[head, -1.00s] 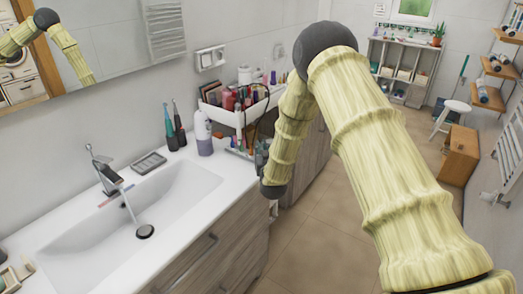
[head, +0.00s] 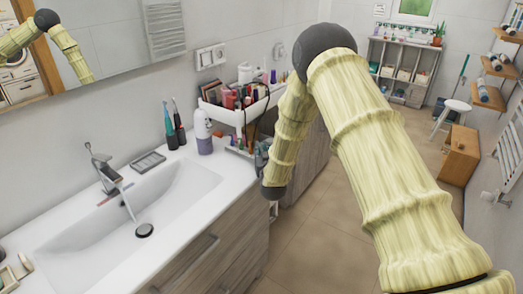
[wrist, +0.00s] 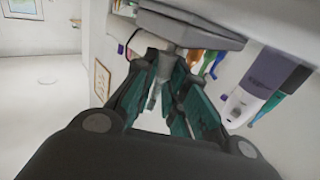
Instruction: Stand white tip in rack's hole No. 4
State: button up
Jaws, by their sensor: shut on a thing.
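My gripper shows in the wrist view (wrist: 165,112), with its dark green fingers closed in around a thin pale piece (wrist: 153,92), which looks like the white tip. Its ends are hard to make out. A grey flat-edged block (wrist: 190,22) is just beyond the fingertips; I cannot tell if it is the rack. No hole numbers are readable. In the head view my forearm hides most of the gripper; a dark grey-green part shows beside the cart's lower tier.
A white cart tray (head: 238,115) full of cosmetics stands past the basin. A white and purple bottle (head: 204,135) and two toothbrushes (head: 174,125) stand on the counter (head: 232,178). The bottle (wrist: 262,82) is close right of my fingers in the wrist view. Floor (head: 315,225) is clear.

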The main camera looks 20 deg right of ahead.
jog(key=shift+f+b, duration=0.45)
jog(key=shift+f, duration=0.25)
jog(key=o, duration=0.8)
jog(key=shift+c, duration=0.2)
jog(key=s+a, duration=0.1)
jog(key=s, duration=1)
jog(key=shift+s+a, duration=0.2)
jog(key=shift+s, duration=0.2)
